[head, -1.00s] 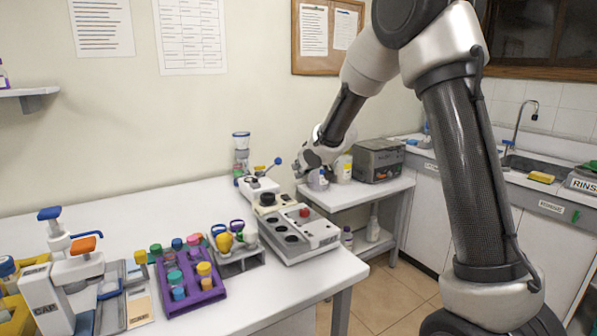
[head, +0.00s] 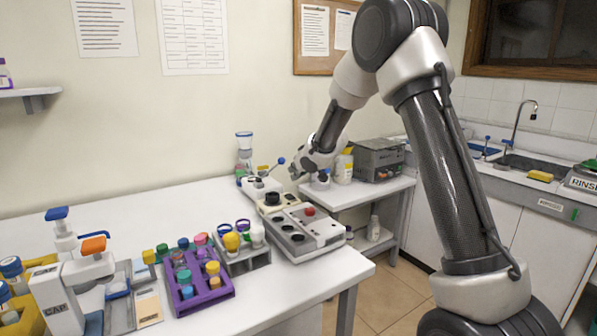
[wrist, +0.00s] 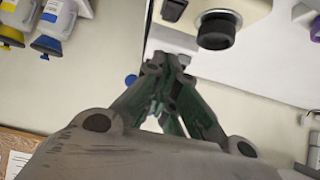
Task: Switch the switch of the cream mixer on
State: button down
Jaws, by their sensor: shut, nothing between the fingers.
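The cream mixer (head: 257,190) stands at the back right of the white table, with a black round knob (head: 272,198) on its front. It also shows at the top of the wrist view as a cream body (wrist: 250,6) with the black knob (wrist: 217,32). A small dark part (wrist: 173,9) sits beside that knob; I cannot tell whether it is the switch or its position. My gripper (head: 295,173) is just right of the mixer, near the table's right end. In the wrist view my gripper (wrist: 163,64) has its fingers together, empty, pointing toward the mixer's side. Contact cannot be told.
A blue-balled lever (head: 281,161) rises behind the mixer. A white unit with dark wells and a red button (head: 309,211) stands in front. A purple rack (head: 207,292) and other holders fill the table's front. A side table right holds a bottle (head: 344,168) and grey box (head: 379,161).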

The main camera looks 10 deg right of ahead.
aim_at(292, 197)
jog(key=x, duration=0.4)
jog(key=f, duration=0.1)
jog(key=w+f, duration=0.1)
jog(key=f, duration=0.1)
jog(key=shift+a+f, duration=0.1)
jog(key=shift+f, duration=0.55)
jog(key=shift+w+a+f, duration=0.1)
jog(key=shift+w+f, duration=0.05)
jog(key=shift+f, duration=0.2)
jog(key=shift+s+d+f, duration=0.1)
jog(key=shift+s+d, duration=0.2)
jog(key=shift+s, duration=0.55)
